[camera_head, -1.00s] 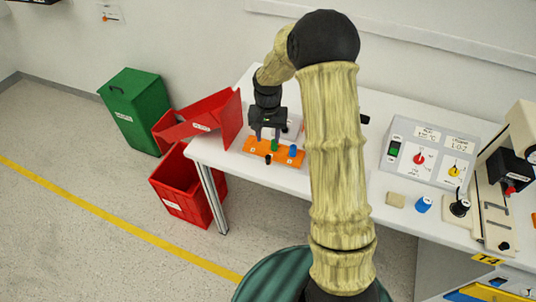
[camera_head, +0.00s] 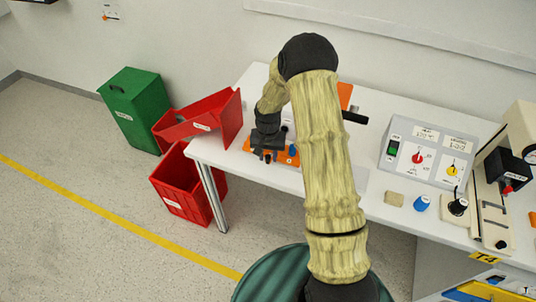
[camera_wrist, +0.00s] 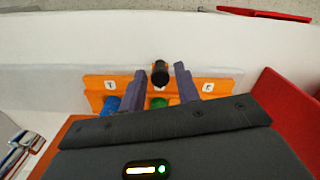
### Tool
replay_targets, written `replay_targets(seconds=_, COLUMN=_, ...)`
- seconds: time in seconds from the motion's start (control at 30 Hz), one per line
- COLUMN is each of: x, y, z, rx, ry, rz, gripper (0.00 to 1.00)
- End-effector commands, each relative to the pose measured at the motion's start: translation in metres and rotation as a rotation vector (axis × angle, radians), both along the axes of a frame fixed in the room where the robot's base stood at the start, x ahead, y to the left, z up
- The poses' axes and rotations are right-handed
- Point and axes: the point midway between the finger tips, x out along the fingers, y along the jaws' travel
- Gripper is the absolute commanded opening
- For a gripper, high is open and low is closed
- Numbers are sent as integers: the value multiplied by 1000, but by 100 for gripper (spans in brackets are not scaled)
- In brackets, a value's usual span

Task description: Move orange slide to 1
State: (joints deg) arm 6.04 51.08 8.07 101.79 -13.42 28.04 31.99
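An orange panel (camera_head: 249,147) lies near the left end of the white table. It also shows in the wrist view (camera_wrist: 95,83), with white labels (camera_wrist: 111,84) whose characters I cannot read surely. A black knob (camera_wrist: 160,73) stands on the panel's edge, with a green part (camera_wrist: 158,103) and a blue knob (camera_wrist: 112,105) by it. My gripper (camera_head: 267,155) is low over the panel, its fingers (camera_wrist: 159,80) apart on either side of the black knob. I cannot tell whether they touch it. No separate orange slider is clear; my gripper hides part of the panel.
A control box (camera_head: 409,150) with red and yellow knobs stands to the right. A loose blue knob (camera_head: 421,203) and a beige block (camera_head: 395,199) lie in front of it.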

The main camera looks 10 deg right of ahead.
Motion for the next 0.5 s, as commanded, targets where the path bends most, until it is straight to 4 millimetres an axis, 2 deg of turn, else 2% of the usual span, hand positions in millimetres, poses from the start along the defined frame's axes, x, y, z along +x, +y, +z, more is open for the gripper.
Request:
replay_targets(seconds=0.03, x=0, y=0, z=0, rx=0, ry=0, rz=0, gripper=22)
replay_targets(seconds=0.13, x=0, y=0, z=0, rx=0, ry=0, rz=0, gripper=2)
replay_targets(seconds=0.17, x=0, y=0, z=0, rx=0, ry=0, rz=0, gripper=0)
replay_targets(seconds=0.37, x=-1, y=-2, z=0, rx=0, ry=1, rz=0, gripper=0)
replay_targets(seconds=0.5, x=-13, y=-19, z=0, rx=-2, ry=2, rz=-2, gripper=0)
